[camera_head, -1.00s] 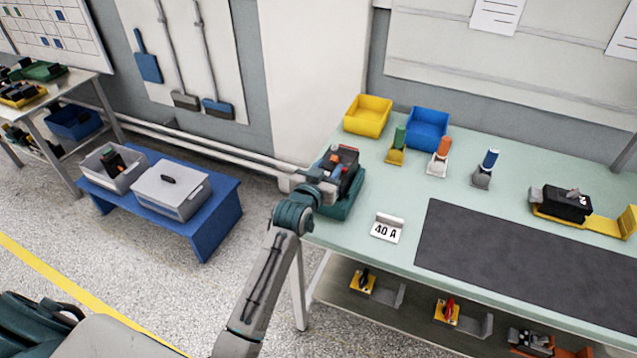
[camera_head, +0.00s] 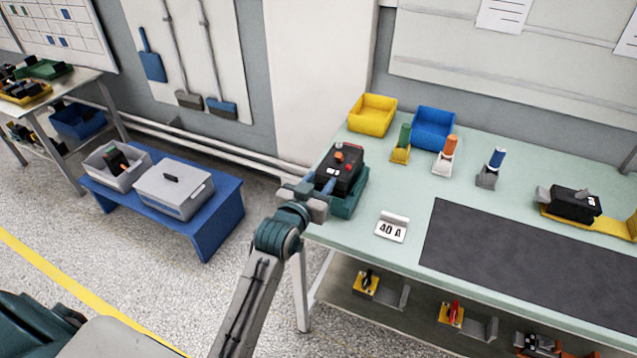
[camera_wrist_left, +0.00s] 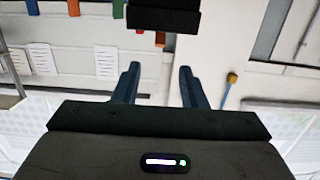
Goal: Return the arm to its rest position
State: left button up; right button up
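My left arm reaches up from the bottom of the head view. Its gripper (camera_head: 324,187) is at the left edge of the bench, in front of the black device with a red button (camera_head: 346,160). In the left wrist view the two blue fingers (camera_wrist_left: 158,85) stand apart with nothing between them, so the gripper is open. That view looks upside down, and a dark block (camera_wrist_left: 165,18) shows at its top edge, beyond the fingertips. My right gripper is not in view.
The device sits in a green tray (camera_head: 350,203) at the bench corner. A blue low table (camera_head: 222,212) stands left.

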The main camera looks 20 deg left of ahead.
pick_arm(q)
jog(key=s+a+f+g, duration=0.1)
jog(key=s+f+g, duration=0.35)
jog(key=s, duration=0.65)
jog(key=s+a+f+g+y, duration=0.15)
jog(key=s+f+g, duration=0.3)
jog(key=s, duration=0.65)
jog(key=s+a+f+g, duration=0.1)
jog(key=s+f+g, duration=0.4)
jog(key=s, duration=0.6)
jog(key=s+a+f, duration=0.1)
jog(key=a+f, duration=0.2)
jog(key=f, duration=2.9)
jog(key=s+a+f+g, duration=0.1)
jog(key=s+f, duration=1.7)
jog(key=shift+s+a, duration=0.25)
jog(key=shift+s, duration=0.05)
